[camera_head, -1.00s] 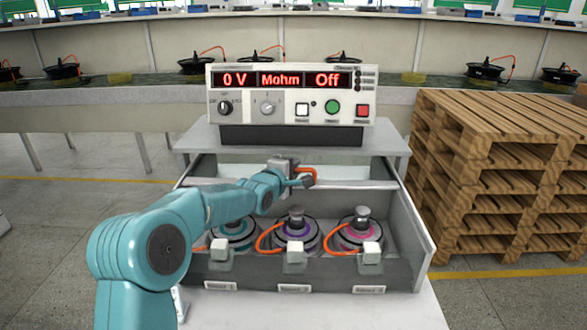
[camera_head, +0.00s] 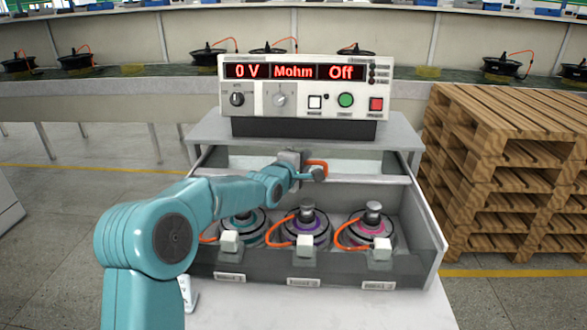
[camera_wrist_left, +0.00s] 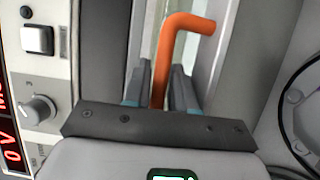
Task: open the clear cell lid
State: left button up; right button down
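The test cell (camera_head: 434,225) is a grey box with several hub motors inside. Its clear lid (camera_head: 345,165) shows as a pale panel at the back, with a light rail along its near edge; the motors in front look uncovered. An orange handle (camera_head: 322,163) stands at the rail; it also shows in the left wrist view (camera_wrist_left: 165,50) as a bent orange bar. My left gripper (camera_head: 312,174) is at this handle, and its fingers (camera_wrist_left: 162,85) lie closely on both sides of the bar. Whether the lid is tilted or flat is hard to tell. My right gripper is not in view.
The tester (camera_head: 293,98) above the cell reads 0 V, Mohm, Off. Wooden pallets (camera_head: 505,170) are stacked close to the cell's right side. White connector blocks (camera_head: 305,246) with orange cables stand along the front. A long bench with motors runs behind.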

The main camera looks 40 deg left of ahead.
pick_arm(q)
jog(key=v, duration=1.5)
jog(key=shift+s+b, duration=0.4)
jog(key=shift+b, duration=0.05)
jog(key=shift+d, duration=0.1)
